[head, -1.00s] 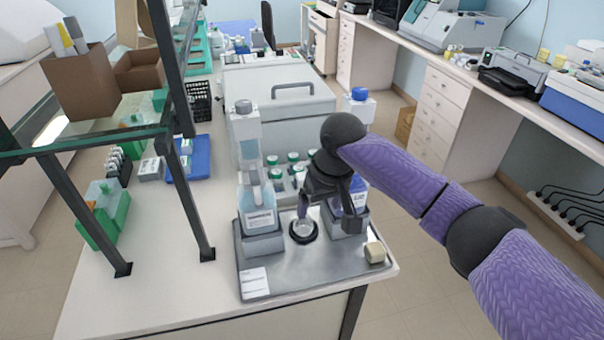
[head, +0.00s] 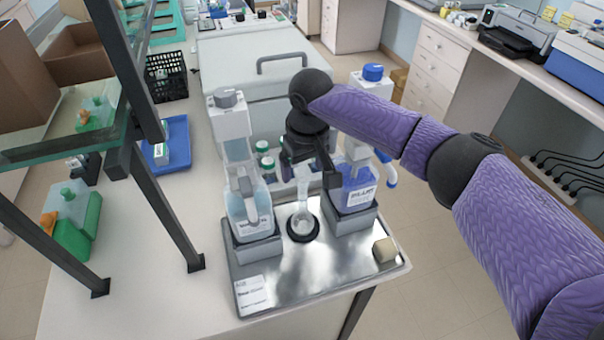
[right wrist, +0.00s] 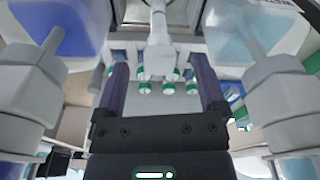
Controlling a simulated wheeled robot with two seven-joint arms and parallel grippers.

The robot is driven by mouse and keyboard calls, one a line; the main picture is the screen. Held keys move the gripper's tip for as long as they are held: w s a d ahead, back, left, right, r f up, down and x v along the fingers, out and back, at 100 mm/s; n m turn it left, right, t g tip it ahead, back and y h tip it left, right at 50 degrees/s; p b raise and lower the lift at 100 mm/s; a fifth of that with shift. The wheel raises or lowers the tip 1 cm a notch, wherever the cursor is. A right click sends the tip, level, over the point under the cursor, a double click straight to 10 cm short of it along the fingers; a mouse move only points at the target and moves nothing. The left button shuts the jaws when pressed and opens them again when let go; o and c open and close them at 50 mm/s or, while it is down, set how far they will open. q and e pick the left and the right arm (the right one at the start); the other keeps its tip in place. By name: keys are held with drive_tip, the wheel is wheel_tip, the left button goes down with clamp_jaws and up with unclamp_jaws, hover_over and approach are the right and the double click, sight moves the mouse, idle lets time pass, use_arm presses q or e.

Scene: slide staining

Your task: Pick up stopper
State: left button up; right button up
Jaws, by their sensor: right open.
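A small clear flask (head: 304,219) stands in a dark ring on the metal tray (head: 310,268), between two large bottles. My right gripper (head: 311,172) is above it and hides its top in the head view. In the right wrist view, the open fingers of my right gripper (right wrist: 157,82) lie on either side of the flask's pale neck. The wider clear end of the neck (right wrist: 158,62) looks like the stopper, between the fingers with gaps on both sides. I cannot tell stopper and neck apart clearly. My left gripper is not in view.
A bottle of pale liquid (head: 249,208) stands close to the left and one of blue liquid (head: 358,188) to the right. A cream block (head: 385,250) sits at the tray's front right. Green-capped bottles (head: 265,165) stand behind. A shelf frame (head: 160,205) rises at left.

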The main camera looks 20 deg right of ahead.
drive_tip(key=shift+f, duration=0.85)
clamp_jaws()
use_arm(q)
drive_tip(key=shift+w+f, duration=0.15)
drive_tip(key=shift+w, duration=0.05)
